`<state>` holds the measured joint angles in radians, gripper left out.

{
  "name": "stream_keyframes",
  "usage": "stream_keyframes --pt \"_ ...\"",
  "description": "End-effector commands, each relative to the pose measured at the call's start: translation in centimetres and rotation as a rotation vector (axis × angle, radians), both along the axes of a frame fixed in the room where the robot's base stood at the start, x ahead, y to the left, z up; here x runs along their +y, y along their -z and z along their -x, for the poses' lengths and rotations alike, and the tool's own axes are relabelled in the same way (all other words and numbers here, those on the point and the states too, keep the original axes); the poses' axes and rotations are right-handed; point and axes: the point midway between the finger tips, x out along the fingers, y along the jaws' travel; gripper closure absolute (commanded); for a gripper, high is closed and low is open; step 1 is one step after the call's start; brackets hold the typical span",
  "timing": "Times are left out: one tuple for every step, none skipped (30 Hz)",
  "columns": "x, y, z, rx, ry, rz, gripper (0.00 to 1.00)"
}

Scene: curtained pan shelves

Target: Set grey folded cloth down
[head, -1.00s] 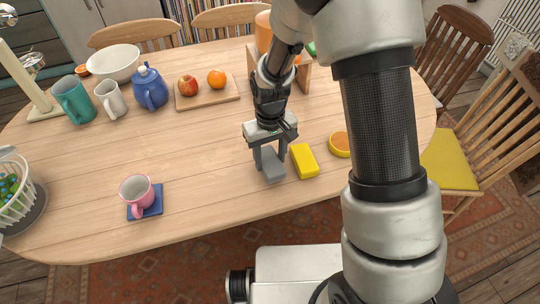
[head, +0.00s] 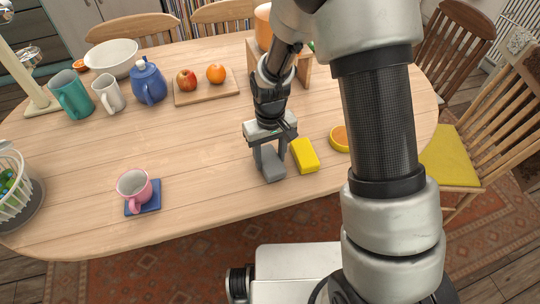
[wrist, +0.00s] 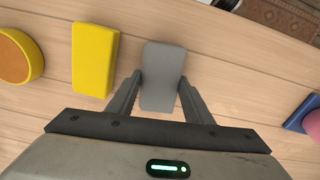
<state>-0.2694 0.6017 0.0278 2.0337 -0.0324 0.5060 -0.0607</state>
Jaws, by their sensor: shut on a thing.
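The grey folded cloth (head: 272,166) is a small grey block near the front edge of the wooden table (head: 205,170). My gripper (head: 269,162) points down over it, with one finger on each side. In the wrist view the grey cloth (wrist: 162,77) lies between the two fingertips (wrist: 160,88), and the gripper is shut on it. The cloth is at or very close to the tabletop; I cannot tell whether it touches. A yellow block (head: 304,155) lies just right of it, apart from it, and left of it in the wrist view (wrist: 95,60).
A round orange-topped yellow dish (head: 340,139) lies further right. A pink mug (head: 134,186) stands on a blue coaster (head: 151,203) at the left. A wooden board (head: 207,94) with fruit is behind. The tabletop between the mug and my gripper is clear.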

Motion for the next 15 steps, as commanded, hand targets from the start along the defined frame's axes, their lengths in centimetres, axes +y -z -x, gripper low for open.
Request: stream_keyframes --pt "0.0 -0.05 -0.01 0.0 0.0 0.0 0.75" --pt "0.0 -0.05 -0.01 0.0 0.0 0.0 0.75" --pt "0.0 -0.05 -0.01 0.0 0.0 0.0 0.75" --pt "0.0 -0.05 -0.01 0.0 0.0 0.0 0.75" --pt "0.0 -0.05 -0.01 0.0 0.0 0.0 0.75" --pt "0.0 -0.04 0.0 0.0 0.0 0.0 0.75" --pt "0.0 -0.02 0.0 0.0 0.0 0.0 0.75" --pt "0.0 0.0 0.0 0.0 0.0 0.0 0.75" --pt "0.0 0.04 0.0 0.0 0.0 0.0 0.75" --pt "0.0 0.08 0.0 0.0 0.0 0.0 0.75" --pt "0.0 0.12 0.0 0.0 0.0 0.0 0.75" --pt "0.0 0.19 0.0 0.0 0.0 0.0 0.75" --pt "0.0 0.24 0.0 0.0 0.0 0.0 0.75" --pt "0.0 0.28 0.0 0.0 0.0 0.0 0.75" --pt "0.0 0.35 0.0 0.0 0.0 0.0 0.75"
